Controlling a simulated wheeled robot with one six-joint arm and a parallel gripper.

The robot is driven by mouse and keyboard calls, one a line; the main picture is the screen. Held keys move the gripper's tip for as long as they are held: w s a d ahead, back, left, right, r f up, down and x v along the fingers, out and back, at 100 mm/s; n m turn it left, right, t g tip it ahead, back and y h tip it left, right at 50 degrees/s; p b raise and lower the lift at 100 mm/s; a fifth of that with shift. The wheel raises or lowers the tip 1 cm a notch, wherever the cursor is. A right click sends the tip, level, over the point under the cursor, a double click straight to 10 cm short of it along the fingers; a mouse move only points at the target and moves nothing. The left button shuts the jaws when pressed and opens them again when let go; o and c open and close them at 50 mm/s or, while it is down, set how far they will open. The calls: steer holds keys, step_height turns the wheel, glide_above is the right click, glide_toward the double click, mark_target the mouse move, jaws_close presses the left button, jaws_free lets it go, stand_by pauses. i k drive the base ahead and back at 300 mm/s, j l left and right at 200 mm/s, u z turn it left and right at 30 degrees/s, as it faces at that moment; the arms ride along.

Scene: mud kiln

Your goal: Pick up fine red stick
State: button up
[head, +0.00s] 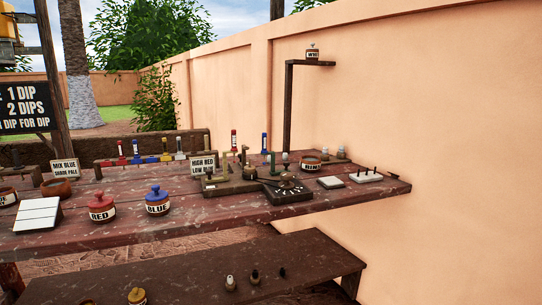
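Several small upright sticks with coloured parts stand in a row on a dark rack (105,163) at the back left of the table. A red stick (121,150) is near the rack's left end, with a blue and white one (136,149) and a yellow one (165,149) to its right. A taller red and white stick (234,140) stands farther right, near a blue and white stick (264,144). All are small; I cannot tell which is the fine red one. My gripper is not in view.
The reddish wooden table (150,235) holds a RED pot (101,208), a BLUE pot (157,201), a white tile block (38,216) and a RINSE bowl (311,163). A lower bench (190,280) stands in front. A tan wall (460,150) closes the right side.

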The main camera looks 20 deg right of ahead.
mark_target(234, 148)
steer(key=i+l, duration=0.25)
steer(key=i, duration=0.2)
steer(key=i+l, duration=0.25)
steer(key=i, duration=0.2)
steer(key=i+l, duration=0.2)
steer(key=i, duration=0.25)
steer(key=i+l, duration=0.25)
steer(key=i, duration=0.2)
